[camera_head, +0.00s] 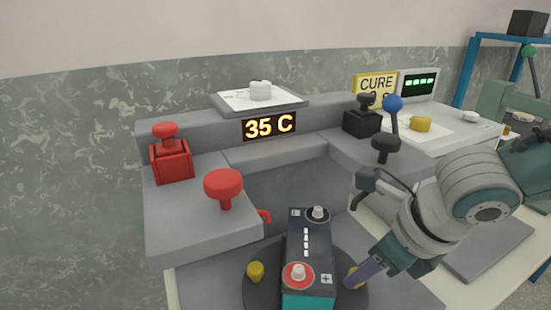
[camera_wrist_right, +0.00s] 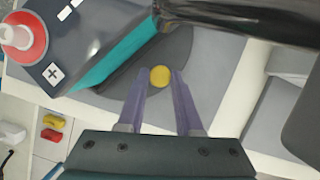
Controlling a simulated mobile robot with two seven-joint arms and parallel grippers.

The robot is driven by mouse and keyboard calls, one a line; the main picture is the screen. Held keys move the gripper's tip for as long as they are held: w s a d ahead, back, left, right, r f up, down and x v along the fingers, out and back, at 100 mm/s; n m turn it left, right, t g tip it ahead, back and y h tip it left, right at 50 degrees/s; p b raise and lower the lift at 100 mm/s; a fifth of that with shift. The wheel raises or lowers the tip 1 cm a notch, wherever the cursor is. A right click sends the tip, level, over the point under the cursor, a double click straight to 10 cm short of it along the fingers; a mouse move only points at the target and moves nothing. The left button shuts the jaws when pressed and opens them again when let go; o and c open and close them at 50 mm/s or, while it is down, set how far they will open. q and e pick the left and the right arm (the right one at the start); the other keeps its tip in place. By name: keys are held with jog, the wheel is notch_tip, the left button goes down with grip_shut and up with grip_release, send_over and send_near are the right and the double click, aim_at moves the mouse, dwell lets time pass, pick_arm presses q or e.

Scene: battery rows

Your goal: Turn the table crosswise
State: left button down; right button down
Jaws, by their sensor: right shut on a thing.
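The round dark turntable (camera_head: 262,292) lies low in front of the grey fixture. A battery (camera_head: 313,258) with a dark top and teal side stands on it, its long side running away from me. Its near terminal (camera_head: 298,275) has a red ring; the far terminal (camera_head: 318,213) has a dark one. One yellow knob (camera_head: 255,271) stands on the turntable's left side. My right gripper (camera_head: 358,277) is shut on the other yellow knob (camera_wrist_right: 160,77), right of the battery; in the right wrist view its fingers (camera_wrist_right: 159,88) flank that knob. My left gripper is not in view.
A red press-like clamp (camera_head: 172,160) and a red knob (camera_head: 224,186) stand on the left grey block. A black clamp (camera_head: 363,120) and a blue-balled lever (camera_head: 392,104) stand right. Fixture walls close in behind the battery.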

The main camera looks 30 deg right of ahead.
jog(key=c, duration=0.6)
grip_release()
jog(key=p+v, duration=0.2)
jog(key=v, duration=0.8)
jog(key=shift+p, duration=0.3)
